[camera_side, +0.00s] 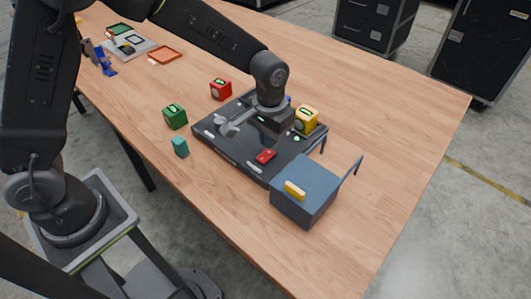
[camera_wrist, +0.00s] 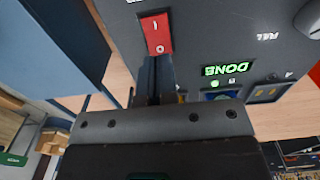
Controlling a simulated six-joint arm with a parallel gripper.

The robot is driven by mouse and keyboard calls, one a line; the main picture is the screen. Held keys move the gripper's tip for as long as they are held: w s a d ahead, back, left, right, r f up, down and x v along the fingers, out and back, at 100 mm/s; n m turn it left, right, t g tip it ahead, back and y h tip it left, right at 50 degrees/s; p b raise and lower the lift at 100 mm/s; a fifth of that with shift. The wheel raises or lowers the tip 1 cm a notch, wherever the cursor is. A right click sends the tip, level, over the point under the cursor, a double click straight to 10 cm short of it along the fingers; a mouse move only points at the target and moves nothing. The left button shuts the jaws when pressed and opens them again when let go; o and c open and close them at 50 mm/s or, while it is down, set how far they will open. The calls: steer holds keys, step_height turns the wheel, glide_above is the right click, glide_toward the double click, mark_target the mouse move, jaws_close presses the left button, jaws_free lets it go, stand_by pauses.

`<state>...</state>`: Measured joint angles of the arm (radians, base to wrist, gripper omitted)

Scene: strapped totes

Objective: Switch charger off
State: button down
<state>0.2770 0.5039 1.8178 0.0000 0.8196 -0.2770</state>
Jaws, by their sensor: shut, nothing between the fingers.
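The charger is a dark flat panel (camera_side: 228,143) on the wooden table. Its red rocker switch (camera_side: 265,156) lies near the panel's front edge. In the wrist view the red switch (camera_wrist: 157,34) shows a "1" mark at its upper end and an "O" mark at its lower end. A green "DONE" text (camera_wrist: 228,69) is lit beside it, upside down. My gripper (camera_wrist: 155,64) is shut and empty, its fingertips at the "O" end of the switch. I cannot tell whether they touch it. In the side view my wrist hides the fingertips.
A yellow cube (camera_side: 306,118) sits at the panel's far right. A red cube (camera_side: 220,89), a green cube (camera_side: 175,115) and a teal block (camera_side: 180,147) stand nearby. A blue-grey box (camera_side: 300,203) with a yellow handle stands at the panel's near right. The table's right side is clear.

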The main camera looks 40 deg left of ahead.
steer(key=shift+f, duration=1.3)
stand_by(0.5)
steer(key=shift+r, duration=3.55)
steer(key=shift+r, duration=0.1)
step_height(320, 180, up, 6)
steer(key=f+t, duration=0.1)
glide_above(269, 151)
steer(key=s+a, duration=0.3)
steer(key=s+a+r+t, duration=0.2)
steer(key=s+a+r, duration=0.2)
steer(key=s+r, duration=0.2)
steer(key=s+a+r+t, duration=0.1)
steer(key=s+a, duration=0.1)
steer(key=s, duration=0.3)
steer(key=s+a+t, duration=0.1)
steer(key=s+a, duration=0.1)
steer(key=s, duration=0.4)
steer(key=shift+a+r+t, duration=0.3)
steer(key=shift+r, duration=0.1)
